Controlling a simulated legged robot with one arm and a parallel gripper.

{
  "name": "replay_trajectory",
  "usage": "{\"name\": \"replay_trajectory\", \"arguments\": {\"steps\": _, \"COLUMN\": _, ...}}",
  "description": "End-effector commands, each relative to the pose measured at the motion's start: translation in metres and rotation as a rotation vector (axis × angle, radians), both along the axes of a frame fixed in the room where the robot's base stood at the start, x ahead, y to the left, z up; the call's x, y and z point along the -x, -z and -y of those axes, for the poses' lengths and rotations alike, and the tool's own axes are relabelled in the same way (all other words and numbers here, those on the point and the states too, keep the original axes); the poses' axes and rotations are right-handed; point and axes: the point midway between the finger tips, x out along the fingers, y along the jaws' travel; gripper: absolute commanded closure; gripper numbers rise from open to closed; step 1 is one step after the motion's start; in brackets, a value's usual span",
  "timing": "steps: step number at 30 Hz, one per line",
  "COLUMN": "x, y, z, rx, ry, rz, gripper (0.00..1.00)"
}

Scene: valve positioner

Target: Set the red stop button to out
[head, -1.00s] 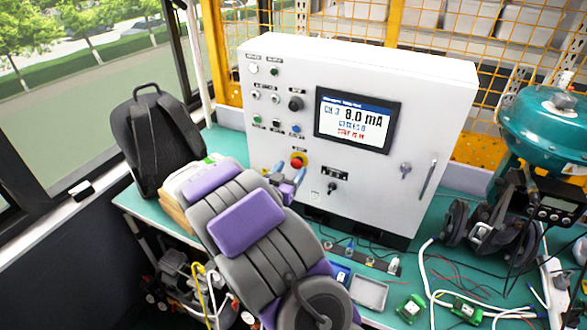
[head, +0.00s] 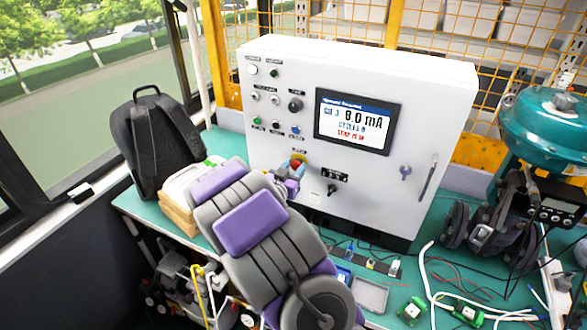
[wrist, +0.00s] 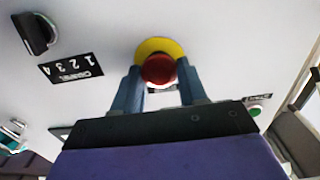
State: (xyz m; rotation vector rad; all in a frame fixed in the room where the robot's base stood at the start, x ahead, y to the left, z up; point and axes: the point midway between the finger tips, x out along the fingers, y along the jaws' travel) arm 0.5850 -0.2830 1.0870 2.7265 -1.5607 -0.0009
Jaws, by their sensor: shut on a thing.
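The red stop button (wrist: 158,69) sits on a yellow ring (wrist: 150,46) on the white cabinet front. In the head view the red button (head: 296,163) shows just above my gripper (head: 293,172). My gripper's blue-grey fingers also show in the wrist view (wrist: 157,82), one on each side of the button and shut on it. The lower part of the yellow ring is hidden behind the button. I cannot tell from the picture whether the button is in or out.
The cabinet (head: 410,190) carries a screen (head: 353,121) reading 8.0 mA, several small buttons and a black selector knob (head: 332,190). A backpack (head: 160,145) stands at left. A teal valve actuator (head: 545,130) stands at right. Cables and small parts lie on the bench.

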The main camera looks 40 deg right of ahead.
Motion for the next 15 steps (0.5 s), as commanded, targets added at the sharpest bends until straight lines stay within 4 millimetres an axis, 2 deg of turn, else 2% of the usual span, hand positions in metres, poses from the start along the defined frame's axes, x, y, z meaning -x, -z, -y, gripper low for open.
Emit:
{"name": "replay_trajectory", "arguments": {"steps": 2, "x": -0.0006, "y": -0.0001, "z": -0.0004, "rx": 0.000, "ry": -0.001, "rz": 0.000, "gripper": 0.74}}
{"name": "replay_trajectory", "arguments": {"steps": 10, "x": -0.0009, "y": -0.0001, "z": -0.0006, "rx": 0.000, "ry": -0.002, "rz": 0.000, "gripper": 1.00}}
{"name": "replay_trajectory", "arguments": {"steps": 15, "x": -0.0011, "y": 0.0000, "z": -0.0007, "rx": 0.000, "ry": -0.002, "rz": 0.000, "gripper": 1.00}}
